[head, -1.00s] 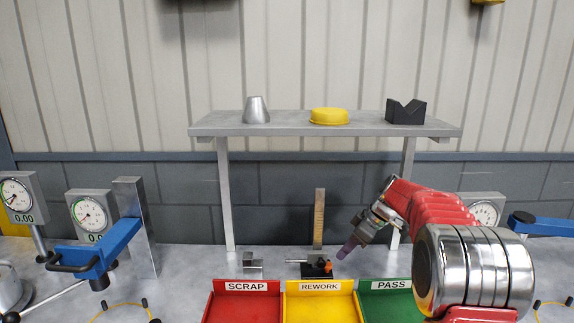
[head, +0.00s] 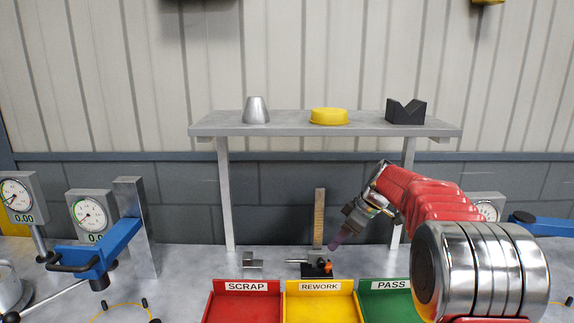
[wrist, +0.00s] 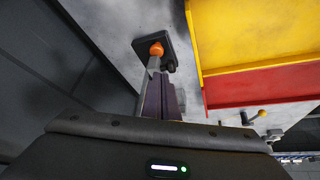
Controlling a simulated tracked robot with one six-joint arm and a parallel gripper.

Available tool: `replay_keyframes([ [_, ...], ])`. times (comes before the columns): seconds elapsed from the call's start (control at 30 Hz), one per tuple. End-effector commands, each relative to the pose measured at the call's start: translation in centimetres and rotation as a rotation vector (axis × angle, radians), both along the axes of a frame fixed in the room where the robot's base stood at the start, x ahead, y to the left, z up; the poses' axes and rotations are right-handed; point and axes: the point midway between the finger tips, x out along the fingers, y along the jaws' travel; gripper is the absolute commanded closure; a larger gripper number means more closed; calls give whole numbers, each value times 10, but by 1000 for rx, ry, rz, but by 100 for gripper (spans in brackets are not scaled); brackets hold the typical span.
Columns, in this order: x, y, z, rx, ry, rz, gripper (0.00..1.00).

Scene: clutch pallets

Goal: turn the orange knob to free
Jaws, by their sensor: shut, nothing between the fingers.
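In the wrist view my gripper (wrist: 160,85) is shut and empty. I cannot tell whether the fingertips touch the knob. The knob's set position is too small to read.
Red SCRAP (head: 243,300), yellow REWORK (head: 320,300) and green PASS (head: 375,300) trays stand in front of the fixture. A grey shelf (head: 290,130) on posts spans above it. A blue-armed gauge stand (head: 98,255) is at left.

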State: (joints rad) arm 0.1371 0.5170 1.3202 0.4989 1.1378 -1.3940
Motion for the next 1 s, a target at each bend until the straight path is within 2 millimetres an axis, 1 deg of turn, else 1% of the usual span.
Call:
replay_keyframes([
  [0.03,-5,5,3,-6,-3,-18,100],
  [0.13,-12,13,5,-16,-2,-78,100],
  [0.3,-21,16,1,-22,4,-219,100],
  [0.4,-24,15,-3,-18,7,-306,100],
  [0.57,-23,7,-14,-1,17,-443,100],
  [0.7,-17,3,-16,16,16,-520,100],
  [1.0,-16,2,-15,28,21,-552,100],
])
